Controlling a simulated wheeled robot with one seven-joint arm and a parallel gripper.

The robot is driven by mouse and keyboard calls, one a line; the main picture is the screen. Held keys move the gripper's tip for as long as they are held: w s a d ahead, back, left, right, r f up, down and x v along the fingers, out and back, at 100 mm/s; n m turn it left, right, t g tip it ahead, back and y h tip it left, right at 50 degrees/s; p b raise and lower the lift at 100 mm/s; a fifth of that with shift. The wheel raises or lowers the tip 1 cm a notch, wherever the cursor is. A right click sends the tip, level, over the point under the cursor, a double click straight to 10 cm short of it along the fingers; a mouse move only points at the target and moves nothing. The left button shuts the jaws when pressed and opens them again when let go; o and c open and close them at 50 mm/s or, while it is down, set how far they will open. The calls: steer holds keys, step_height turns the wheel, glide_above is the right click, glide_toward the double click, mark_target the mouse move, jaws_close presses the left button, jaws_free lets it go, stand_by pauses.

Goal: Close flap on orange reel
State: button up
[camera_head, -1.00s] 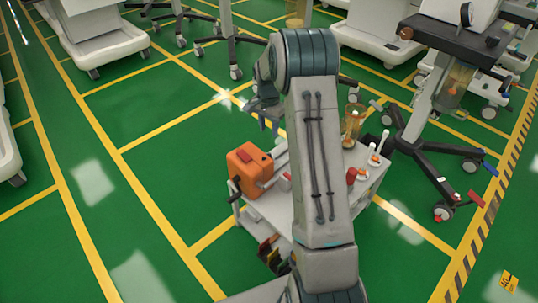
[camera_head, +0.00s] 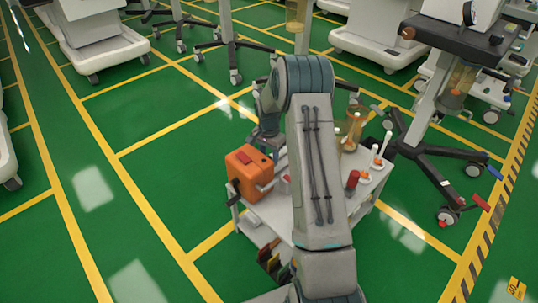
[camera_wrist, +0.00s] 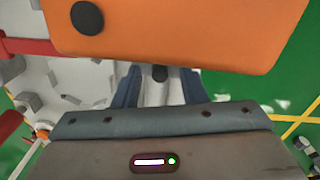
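The orange reel (camera_head: 243,180) is a boxy orange unit with a dark red patch on top, at the left end of a small white cart. In the wrist view its orange body (camera_wrist: 200,35), with a round black knob, fills the top of the picture. My gripper (camera_head: 266,142) is just behind and right of the reel, partly hidden by my arm. In the wrist view the two blue-grey fingers of my gripper (camera_wrist: 159,80) stand apart, just below the orange body's lower edge. I see no held object; contact is unclear. I cannot clearly make out the flap.
The white cart (camera_head: 275,218) also carries a red-capped container (camera_head: 352,182) and amber cylinders (camera_head: 352,132) on its right side. A dark-legged wheeled stand (camera_head: 440,165) is to the right. Green floor is free left of the cart.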

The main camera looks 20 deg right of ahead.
jaws_close()
